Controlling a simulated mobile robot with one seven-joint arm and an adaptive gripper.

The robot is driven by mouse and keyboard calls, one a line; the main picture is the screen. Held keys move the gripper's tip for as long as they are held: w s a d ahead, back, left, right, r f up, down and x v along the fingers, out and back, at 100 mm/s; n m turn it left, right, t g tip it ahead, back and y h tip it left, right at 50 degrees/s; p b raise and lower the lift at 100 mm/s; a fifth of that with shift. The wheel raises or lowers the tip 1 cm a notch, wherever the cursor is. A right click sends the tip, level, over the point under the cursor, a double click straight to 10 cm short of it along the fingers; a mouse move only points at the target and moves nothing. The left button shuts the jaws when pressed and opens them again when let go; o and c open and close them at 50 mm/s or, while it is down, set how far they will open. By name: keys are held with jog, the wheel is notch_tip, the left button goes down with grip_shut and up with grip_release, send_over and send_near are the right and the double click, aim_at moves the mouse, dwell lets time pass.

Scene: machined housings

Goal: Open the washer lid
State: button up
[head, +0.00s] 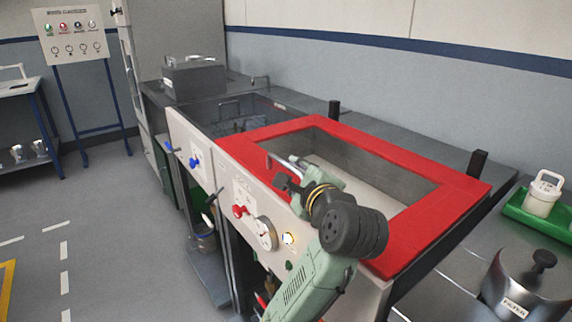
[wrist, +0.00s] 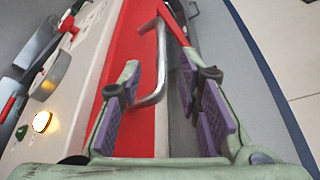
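The washer lid (head: 400,243) is a red rectangular frame lying flat on top of the washer. A grey basin shows through its middle; I cannot tell whether a clear pane covers it. The lid's silver bar handle (head: 278,160) stands at the front left edge and also shows in the wrist view (wrist: 161,62). My gripper (head: 297,176) is at this front edge, by the handle. In the wrist view my gripper (wrist: 158,80) is open, with the handle between its purple-padded fingers and gaps visible on both sides. My wrist hides part of the front rim.
The front panel has a red knob (head: 240,211), a round dial (head: 265,233) and a lit button (head: 288,239). Two dark posts (head: 477,163) stand behind the lid. A lidded metal pot (head: 527,285) and a green tray (head: 525,217) are at right. Floor at left is clear.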

aim_at(288, 167)
jog(key=p+x, duration=0.1)
jog(key=x, duration=0.7)
jog(key=shift+a, duration=0.1)
jog(key=shift+c, duration=0.2)
grip_shut()
dwell(0.4)
